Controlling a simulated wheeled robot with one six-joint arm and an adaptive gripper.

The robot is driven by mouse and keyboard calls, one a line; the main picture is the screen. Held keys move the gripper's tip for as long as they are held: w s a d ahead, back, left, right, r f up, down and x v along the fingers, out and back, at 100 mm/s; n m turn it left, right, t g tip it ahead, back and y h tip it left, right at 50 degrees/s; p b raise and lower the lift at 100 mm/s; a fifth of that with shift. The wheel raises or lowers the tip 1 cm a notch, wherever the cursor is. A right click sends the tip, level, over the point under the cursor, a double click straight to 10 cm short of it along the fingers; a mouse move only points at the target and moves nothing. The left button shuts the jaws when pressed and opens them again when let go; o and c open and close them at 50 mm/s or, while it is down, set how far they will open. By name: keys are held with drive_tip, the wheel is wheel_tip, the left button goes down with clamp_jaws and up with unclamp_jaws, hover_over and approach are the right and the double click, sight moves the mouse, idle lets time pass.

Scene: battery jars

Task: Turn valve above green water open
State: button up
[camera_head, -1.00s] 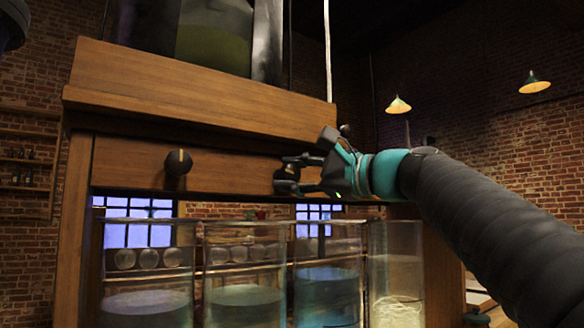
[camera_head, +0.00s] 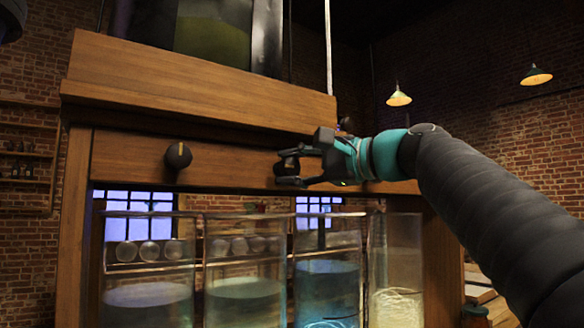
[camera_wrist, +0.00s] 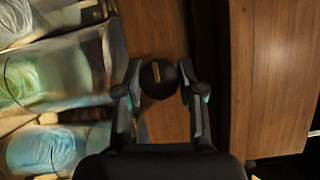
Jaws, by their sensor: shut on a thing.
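A dark round knob (camera_wrist: 158,80) with a pale mark sits on the wooden crossbeam, between the fingers of my gripper (camera_wrist: 161,88) in the wrist view. My gripper is shut on this knob; in the head view the gripper (camera_head: 291,168) reaches it from the right and partly hides it. Another dark knob (camera_head: 178,156), with its pale mark upward, is free on the beam to the left. Below stand glass jars: one with dull green water (camera_head: 245,300), one with blue water (camera_head: 327,290) and one with pale yellowish liquid (camera_head: 396,305) at right.
The wooden crossbeam (camera_head: 225,163) lies under a thick protruding ledge (camera_head: 200,95) close above my gripper. A large tank with green liquid (camera_head: 213,38) stands on top. Two lamps hang at the right, over open room.

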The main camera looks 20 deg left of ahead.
drive_tip(key=o, duration=1.2)
drive_tip(key=shift+c, duration=0.2)
drive_tip(key=v, duration=1.2)
